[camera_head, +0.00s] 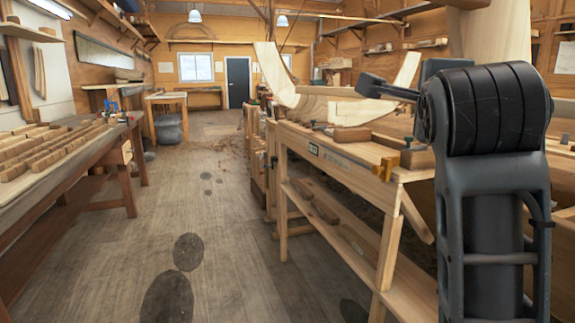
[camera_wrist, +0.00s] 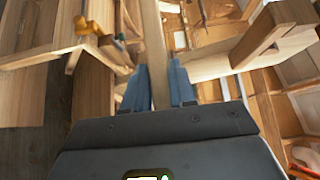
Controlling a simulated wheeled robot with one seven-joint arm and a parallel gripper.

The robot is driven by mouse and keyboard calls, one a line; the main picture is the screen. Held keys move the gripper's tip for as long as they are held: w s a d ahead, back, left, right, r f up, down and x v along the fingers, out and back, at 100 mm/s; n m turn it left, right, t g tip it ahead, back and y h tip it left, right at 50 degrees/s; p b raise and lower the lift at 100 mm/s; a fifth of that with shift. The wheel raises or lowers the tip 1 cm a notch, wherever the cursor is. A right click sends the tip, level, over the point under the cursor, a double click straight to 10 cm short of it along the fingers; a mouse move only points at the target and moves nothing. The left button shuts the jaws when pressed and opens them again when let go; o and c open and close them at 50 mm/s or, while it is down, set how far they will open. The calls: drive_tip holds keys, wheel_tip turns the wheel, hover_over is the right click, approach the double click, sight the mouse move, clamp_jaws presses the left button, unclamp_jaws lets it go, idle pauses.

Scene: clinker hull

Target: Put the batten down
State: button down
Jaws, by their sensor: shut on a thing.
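The batten (camera_wrist: 154,45) is a long pale wooden strip, running from between my fingers toward the top of the wrist view. My gripper (camera_wrist: 159,82) has blue fingers shut on it, one on each side. In the head view my gripper (camera_head: 376,88) is at the end of my dark arm, over the right-hand workbench; its fingertips are small there. A pale strip beside it may be the batten, but I cannot tell. The batten's far end is outside the wrist view.
The right workbench (camera_head: 345,151) carries wood blocks and a yellow clamp (camera_head: 386,168). The clamp (camera_wrist: 84,25) also shows in the wrist view. Pale curved hull timbers rise behind the bench. A left bench (camera_head: 75,155) holds rows of blocks. The floor (camera_head: 205,225) between is clear.

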drive_tip(key=w+a+f+n+y+p, duration=0.2)
drive_tip(key=f+y, duration=0.1)
drive_tip(key=f, duration=1.1)
drive_tip(key=w+a+f+n+y+p, duration=0.1)
drive_tip(key=w+f+n+y, duration=0.1)
drive_tip(key=f, duration=1.3)
drive_tip(key=s+d+f+p, duration=0.3)
drive_tip(key=s+f, duration=1.5)
drive_tip(key=f, duration=0.4)
drive_tip(key=shift+s+d+f+t, duration=0.2)
drive_tip(key=shift+s+f+t, duration=0.1)
drive_tip(key=shift+f+t, duration=0.1)
drive_tip(key=shift+d, duration=0.1)
